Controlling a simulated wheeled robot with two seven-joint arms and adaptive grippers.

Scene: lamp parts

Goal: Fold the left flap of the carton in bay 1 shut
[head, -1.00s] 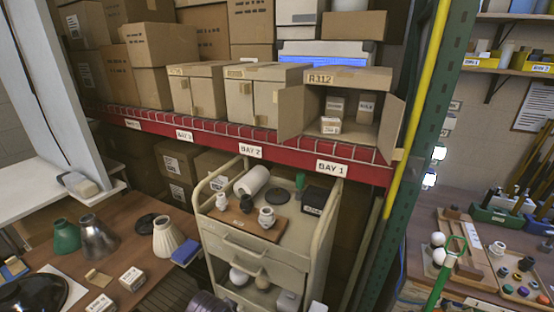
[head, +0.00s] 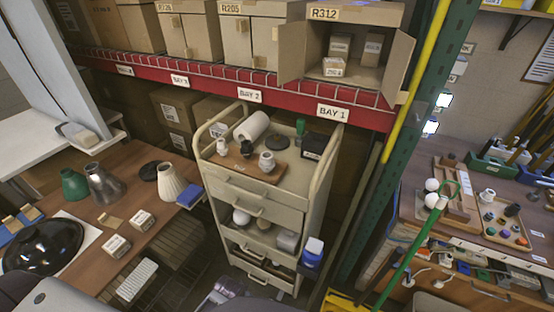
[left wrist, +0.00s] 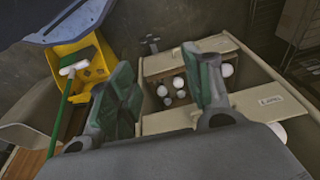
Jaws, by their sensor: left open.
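The carton marked R312 (head: 362,13) stands on the shelf above the BAY 1 label (head: 333,112). Its front is open. The left flap (head: 291,52) stands swung outward at the left side, and the right flap (head: 398,70) is swung outward at the right. Small boxes (head: 333,67) sit inside. My left gripper (left wrist: 166,80) shows in the left wrist view with its two green-padded fingers apart and nothing between them. It is not visible in the head view, and the carton is not in the left wrist view. My right gripper is in neither view.
A beige cart (head: 268,195) with parts on top stands below the shelf. A green upright (head: 413,130) and a yellow pole (head: 408,105) rise right of the carton. The wrist view shows a yellow bucket (left wrist: 88,62) and white bulbs (left wrist: 225,70) in an open container.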

